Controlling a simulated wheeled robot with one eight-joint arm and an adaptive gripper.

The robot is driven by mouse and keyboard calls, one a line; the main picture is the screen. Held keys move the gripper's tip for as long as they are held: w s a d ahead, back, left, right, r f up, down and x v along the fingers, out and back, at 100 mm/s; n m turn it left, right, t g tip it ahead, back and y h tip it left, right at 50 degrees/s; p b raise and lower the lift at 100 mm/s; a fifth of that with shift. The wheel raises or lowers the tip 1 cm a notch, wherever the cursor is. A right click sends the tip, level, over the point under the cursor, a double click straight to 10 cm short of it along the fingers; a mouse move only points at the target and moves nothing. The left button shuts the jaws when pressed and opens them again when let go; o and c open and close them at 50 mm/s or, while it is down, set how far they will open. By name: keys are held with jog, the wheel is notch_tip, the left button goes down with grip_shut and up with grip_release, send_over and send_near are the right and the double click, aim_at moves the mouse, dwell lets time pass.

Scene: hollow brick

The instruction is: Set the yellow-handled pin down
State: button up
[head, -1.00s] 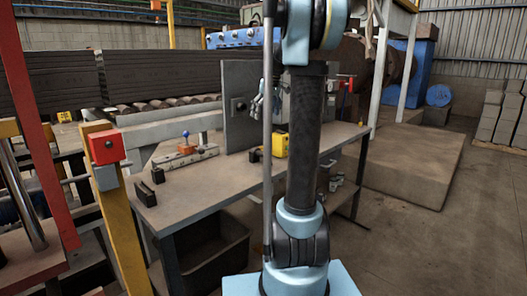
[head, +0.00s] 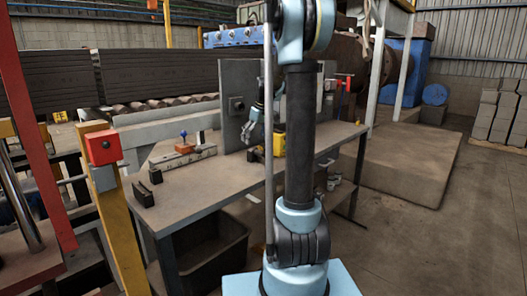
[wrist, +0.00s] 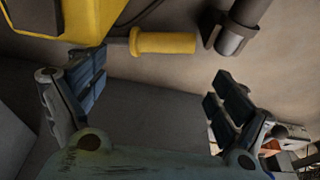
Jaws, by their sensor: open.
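The yellow-handled pin (wrist: 165,41) lies across the upper part of the wrist view, its handle to the right and its grey shaft running left toward a yellow block (wrist: 82,18). My gripper (wrist: 160,70) is open, its dark-padded fingers apart to the left and right. No handle is between the pads; the pin appears just beyond the fingertips, apart from them. In the head view my gripper (head: 251,128) hangs above the bench (head: 225,181), in front of the grey upright plate and left of the yellow block (head: 280,144). I cannot make out the pin there.
A dark cylinder (wrist: 234,36) stands close right of the pin handle. An upright grey plate (head: 238,80) is close behind my gripper. A fixture with a blue knob (head: 184,146) and small black blocks (head: 145,190) sit on the left of the bench. The front bench middle is clear.

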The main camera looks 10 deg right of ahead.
aim_at(261, 149)
jog(key=shift+x, duration=2.2)
jog(key=shift+d, duration=0.15)
jog(key=c, duration=1.3)
